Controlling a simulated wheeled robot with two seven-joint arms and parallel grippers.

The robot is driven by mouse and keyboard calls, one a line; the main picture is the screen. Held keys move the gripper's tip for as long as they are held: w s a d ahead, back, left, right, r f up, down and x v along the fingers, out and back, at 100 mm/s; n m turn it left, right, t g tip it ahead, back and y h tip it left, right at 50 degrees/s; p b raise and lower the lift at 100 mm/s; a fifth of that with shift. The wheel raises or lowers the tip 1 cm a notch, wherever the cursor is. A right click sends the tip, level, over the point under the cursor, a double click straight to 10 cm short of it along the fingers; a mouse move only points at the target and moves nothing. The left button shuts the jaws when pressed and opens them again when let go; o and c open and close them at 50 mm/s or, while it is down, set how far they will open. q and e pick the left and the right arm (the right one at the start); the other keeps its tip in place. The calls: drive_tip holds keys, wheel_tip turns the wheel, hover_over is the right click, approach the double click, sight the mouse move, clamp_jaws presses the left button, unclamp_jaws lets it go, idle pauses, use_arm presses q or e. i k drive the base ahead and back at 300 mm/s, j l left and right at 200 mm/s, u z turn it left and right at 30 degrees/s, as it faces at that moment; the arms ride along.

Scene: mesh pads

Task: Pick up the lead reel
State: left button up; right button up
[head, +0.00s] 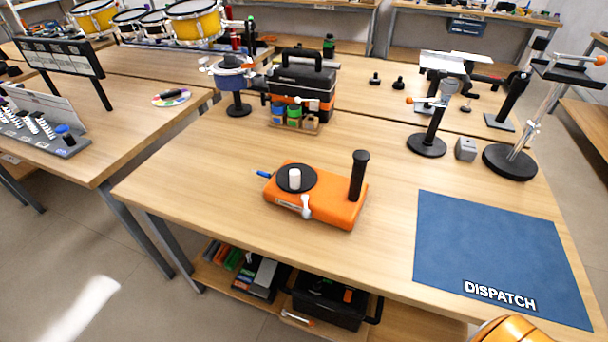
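An orange unit (335,207) lies on the middle of the wooden table; it looks like the lead reel. It has a round black disc (282,184) with a white knob on its left part and a tall black upright handle (358,175) on its right end. A small light-coloured lever (306,208) shows on its front side, and a blue tip (264,174) sticks out at its left. Nothing touches it. Neither of my grippers is in view; only a rounded orange part, probably mine, shows at the bottom right edge.
A blue mat marked DISPATCH (490,245) lies at the table's right front. Behind the orange unit stand a black-and-orange tool case (305,88) and a blue drum on a stand (232,75). Black-based stands (427,145) stand at the right back. The table around the unit is clear.

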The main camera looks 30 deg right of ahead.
sight(337, 200)
drive_tip(key=i+j+z, duration=0.1)
drive_tip(key=z, duration=0.9)
